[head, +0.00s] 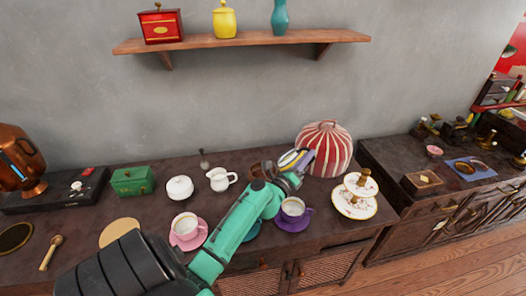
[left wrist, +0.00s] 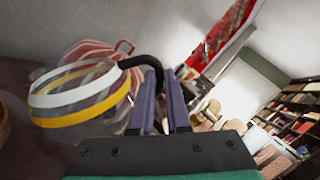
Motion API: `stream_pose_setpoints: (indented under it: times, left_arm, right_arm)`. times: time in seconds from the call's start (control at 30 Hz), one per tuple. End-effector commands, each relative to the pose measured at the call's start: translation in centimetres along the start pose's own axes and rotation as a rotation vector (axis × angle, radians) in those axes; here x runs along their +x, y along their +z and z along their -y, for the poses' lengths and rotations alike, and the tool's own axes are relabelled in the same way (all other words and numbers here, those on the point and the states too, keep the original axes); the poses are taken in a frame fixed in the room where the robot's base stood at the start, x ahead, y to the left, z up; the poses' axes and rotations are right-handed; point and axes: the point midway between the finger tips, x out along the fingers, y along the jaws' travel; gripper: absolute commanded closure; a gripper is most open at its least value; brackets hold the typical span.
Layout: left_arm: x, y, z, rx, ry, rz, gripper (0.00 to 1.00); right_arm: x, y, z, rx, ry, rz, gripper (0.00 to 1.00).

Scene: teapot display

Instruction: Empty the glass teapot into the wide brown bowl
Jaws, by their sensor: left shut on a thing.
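The glass teapot (head: 295,158) has white and yellow bands and a black handle. It also shows in the left wrist view (left wrist: 80,95). My left gripper (head: 291,175) is shut on its black handle; its purple fingers (left wrist: 160,103) are on either side of the handle. The teapot is in front of the striped cosy and looks tilted. The wide brown bowl (head: 256,171) is just left of the teapot, partly hidden by my arm. Its edge shows at the left of the wrist view (left wrist: 3,124). I cannot tell what the teapot contains. My right gripper is not in view.
The red-and-white striped cosy (head: 327,150) stands close behind the teapot. A purple cup and saucer (head: 293,222), a pink one (head: 187,243) and stacked plates (head: 354,208) are nearby. A white creamer (head: 218,180) stands left of the bowl. A shelf (head: 240,41) hangs above.

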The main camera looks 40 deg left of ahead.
Motion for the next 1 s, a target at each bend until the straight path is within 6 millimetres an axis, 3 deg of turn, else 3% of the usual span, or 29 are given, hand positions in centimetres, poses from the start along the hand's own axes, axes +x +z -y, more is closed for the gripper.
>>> stream_pose_setpoints:
  times: [1.0]
  left_arm:
    - [0.1,3.5,0.3,-0.172,-0.002,0.05,1.0]
  right_arm:
    - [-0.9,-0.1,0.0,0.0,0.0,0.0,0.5]
